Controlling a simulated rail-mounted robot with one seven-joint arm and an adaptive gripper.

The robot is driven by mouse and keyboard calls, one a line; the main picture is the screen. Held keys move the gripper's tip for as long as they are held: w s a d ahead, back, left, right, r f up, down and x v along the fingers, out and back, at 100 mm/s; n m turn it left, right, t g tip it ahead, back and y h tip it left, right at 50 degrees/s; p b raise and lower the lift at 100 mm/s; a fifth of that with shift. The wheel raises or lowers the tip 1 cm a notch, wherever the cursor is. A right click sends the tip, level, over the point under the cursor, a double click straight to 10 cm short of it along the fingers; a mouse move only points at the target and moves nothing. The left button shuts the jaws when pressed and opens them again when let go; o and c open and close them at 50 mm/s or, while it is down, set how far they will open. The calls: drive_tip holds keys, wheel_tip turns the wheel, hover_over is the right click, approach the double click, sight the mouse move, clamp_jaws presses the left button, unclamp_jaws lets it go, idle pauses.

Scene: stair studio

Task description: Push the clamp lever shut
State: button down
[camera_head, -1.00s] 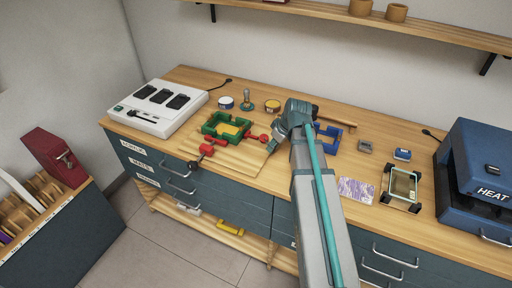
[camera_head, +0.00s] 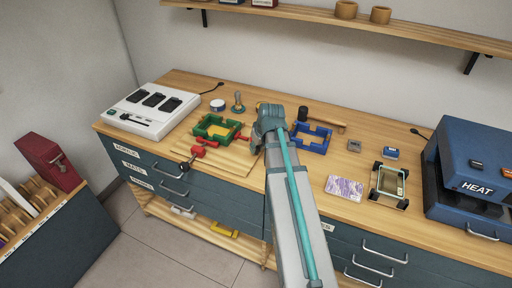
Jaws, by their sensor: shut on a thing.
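A wooden board (camera_head: 230,164) on the bench carries a green square frame (camera_head: 202,131) with yellow inside. A red clamp (camera_head: 197,152) with a dark knob (camera_head: 184,166) stands at the board's front left. A second red clamp part (camera_head: 240,138) shows at the frame's right side, close to my gripper. My gripper (camera_head: 256,147) points down over the board's right edge. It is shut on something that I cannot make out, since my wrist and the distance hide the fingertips. I cannot tell whether it touches the second clamp.
A white charger box (camera_head: 150,109) stands at the left. A blue frame (camera_head: 312,138), a patterned card (camera_head: 344,188), a dark-cornered stand (camera_head: 389,185) and a blue heat press (camera_head: 470,175) lie to the right. A small tin (camera_head: 218,105) and a knobbed tool (camera_head: 238,103) stand behind the board.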

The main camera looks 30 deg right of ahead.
drive_tip(key=c, duration=1)
unclamp_jaws()
drive_tip(key=shift+a, duration=0.15)
drive_tip(key=v, duration=1.2)
